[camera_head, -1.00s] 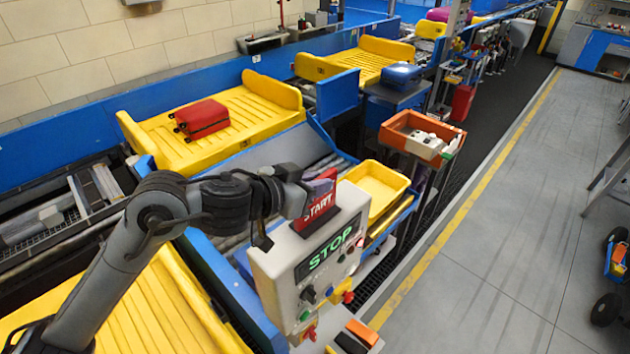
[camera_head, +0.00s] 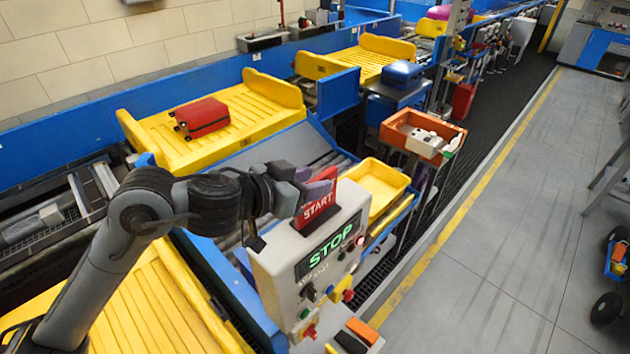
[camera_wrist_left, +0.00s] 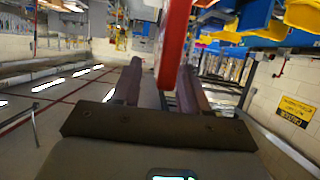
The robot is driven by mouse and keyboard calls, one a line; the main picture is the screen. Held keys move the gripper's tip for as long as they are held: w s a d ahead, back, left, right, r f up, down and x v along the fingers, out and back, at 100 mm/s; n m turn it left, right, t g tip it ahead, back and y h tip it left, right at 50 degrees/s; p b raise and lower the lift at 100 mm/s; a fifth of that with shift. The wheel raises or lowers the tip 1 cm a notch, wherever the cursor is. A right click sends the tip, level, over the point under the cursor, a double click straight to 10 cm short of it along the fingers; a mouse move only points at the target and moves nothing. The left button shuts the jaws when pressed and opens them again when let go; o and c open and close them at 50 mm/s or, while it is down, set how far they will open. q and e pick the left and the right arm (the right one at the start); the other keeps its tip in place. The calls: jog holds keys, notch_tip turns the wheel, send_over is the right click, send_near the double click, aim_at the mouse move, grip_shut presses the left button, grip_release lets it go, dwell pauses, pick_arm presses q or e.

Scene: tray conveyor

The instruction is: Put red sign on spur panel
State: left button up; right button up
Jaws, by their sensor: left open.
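The red sign (camera_head: 318,203), lettered START, stands upright at the top of the pale spur panel (camera_head: 275,262), behind the panel's green STOP display. My left gripper (camera_head: 308,186) is open beside and partly behind the sign. In the left wrist view, the sign (camera_wrist_left: 174,45) appears edge-on as a red strip between the two spread fingers, with gaps showing beside it. The sign hides part of the fingers in the head view. My right gripper is out of view.
A yellow bin (camera_head: 377,185) sits just behind the panel. A yellow conveyor tray (camera_head: 255,110) carries a red suitcase (camera_head: 203,118). An orange bin (camera_head: 400,125) stands farther back. The grey floor (camera_head: 500,230) at right is open.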

pick_arm(q)
jog(key=b+v, duration=0.1)
jog(key=v, duration=0.9)
jog(key=shift+s, duration=0.1)
jog(key=shift+a, duration=0.1)
